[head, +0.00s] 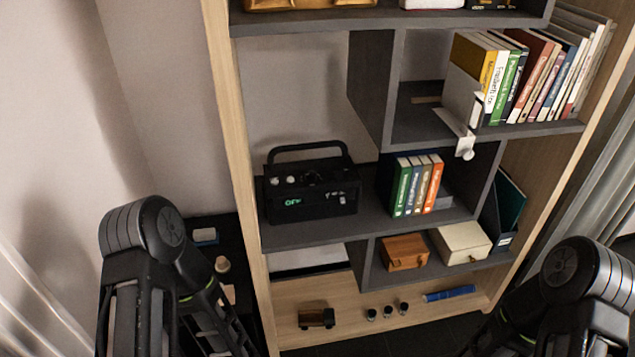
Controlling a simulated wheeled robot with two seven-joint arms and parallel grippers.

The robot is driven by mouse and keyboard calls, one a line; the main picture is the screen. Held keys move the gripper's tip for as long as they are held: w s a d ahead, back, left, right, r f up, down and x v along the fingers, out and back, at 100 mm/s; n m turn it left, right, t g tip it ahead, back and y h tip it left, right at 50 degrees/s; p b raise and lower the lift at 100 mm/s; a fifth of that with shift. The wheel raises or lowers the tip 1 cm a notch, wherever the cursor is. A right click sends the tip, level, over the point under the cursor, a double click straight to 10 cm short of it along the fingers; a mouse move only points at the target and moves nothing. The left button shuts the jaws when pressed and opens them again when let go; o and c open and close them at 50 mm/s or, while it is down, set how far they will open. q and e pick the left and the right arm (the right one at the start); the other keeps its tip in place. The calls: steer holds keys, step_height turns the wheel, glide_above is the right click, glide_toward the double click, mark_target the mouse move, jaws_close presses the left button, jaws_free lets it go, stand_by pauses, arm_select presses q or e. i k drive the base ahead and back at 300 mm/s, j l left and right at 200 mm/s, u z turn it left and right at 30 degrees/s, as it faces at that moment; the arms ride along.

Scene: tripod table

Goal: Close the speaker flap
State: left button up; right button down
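A black boxy speaker (311,190) with a carry handle (306,152) stands on the middle shelf, left of centre. Its front shows green lettering, and small knobs sit along its top. I cannot make out a flap on it or whether one is open. My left arm comes in at the lower left and my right arm at the lower right. Only their dark links show; neither gripper can be seen. Nothing of my arms touches the speaker or the shelf front.
The bookcase has a pale wood frame (240,180) and dark shelves. Several upright books (415,186) stand right of the speaker. A white bracket with a knob (465,150) juts out above them. A brown box (404,252) and a cream box (460,243) sit below.

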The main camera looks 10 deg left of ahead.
mark_target(336, 175)
steer(key=i+l, duration=0.15)
steer(key=l, duration=0.25)
steer(key=i+l, duration=0.15)
steer(key=l, duration=0.25)
steer(key=i+l, duration=0.15)
steer(key=l, duration=0.2)
steer(key=i+l, duration=0.15)
steer(key=l, duration=0.25)
steer(key=i+l, duration=0.15)
steer(key=l, duration=0.25)
steer(key=i+l, duration=0.15)
steer(key=l, duration=0.25)
steer(key=i+l, duration=0.15)
steer(key=l, duration=0.25)
steer(key=u, duration=1.85)
